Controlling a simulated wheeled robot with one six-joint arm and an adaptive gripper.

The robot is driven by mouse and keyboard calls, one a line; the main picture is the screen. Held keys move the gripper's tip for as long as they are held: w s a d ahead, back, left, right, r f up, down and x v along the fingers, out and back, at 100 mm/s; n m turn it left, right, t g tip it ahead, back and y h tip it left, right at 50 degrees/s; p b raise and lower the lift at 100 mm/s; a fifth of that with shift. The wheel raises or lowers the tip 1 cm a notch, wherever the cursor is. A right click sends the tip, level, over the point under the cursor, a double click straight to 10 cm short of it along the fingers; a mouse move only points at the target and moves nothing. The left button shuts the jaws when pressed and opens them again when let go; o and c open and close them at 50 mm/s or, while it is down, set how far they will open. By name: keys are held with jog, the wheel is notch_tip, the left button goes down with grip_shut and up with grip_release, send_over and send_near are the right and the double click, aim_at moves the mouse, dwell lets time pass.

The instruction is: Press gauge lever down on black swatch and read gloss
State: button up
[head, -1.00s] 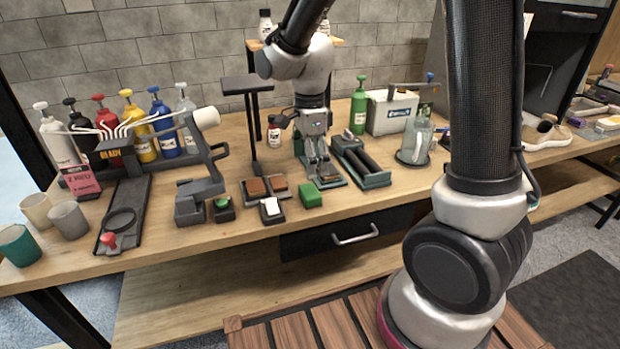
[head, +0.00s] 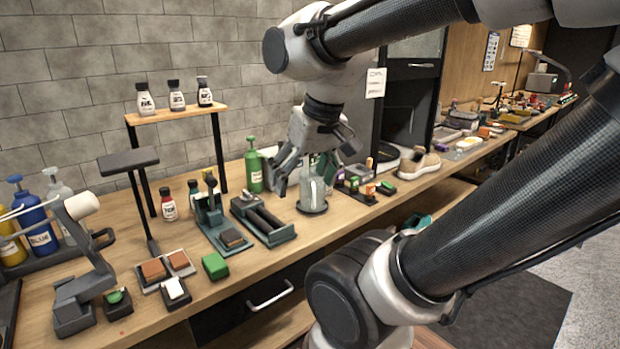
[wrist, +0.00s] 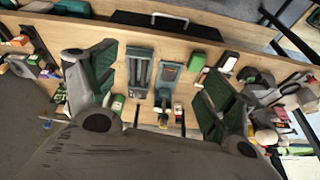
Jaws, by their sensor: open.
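The likely gauge (head: 213,222) is a teal-based stand on the bench with a dark upright lever (head: 210,188). A dark brown-black block (head: 232,239), perhaps the black swatch, lies at its front end. No gloss reading is legible. In the wrist view the stand (wrist: 167,88) and the block (wrist: 170,72) show between my fingers, well apart from them. My gripper (head: 306,186) is open and empty, right of the stand in the head view. It appears in front of a clear pitcher (head: 312,193); I cannot tell the gap.
A teal twin-roller unit (head: 263,220) stands right beside the gauge. A green block (head: 215,266) and brown pads (head: 154,270) lie in front. A green pump bottle (head: 254,170) stands behind; a sneaker (head: 417,163) is farther right. A small shelf (head: 176,115) holds bottles.

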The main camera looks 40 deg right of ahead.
jog(key=shift+s+d+n, duration=0.3)
jog(key=shift+s+n, duration=0.4)
jog(key=shift+s, duration=0.1)
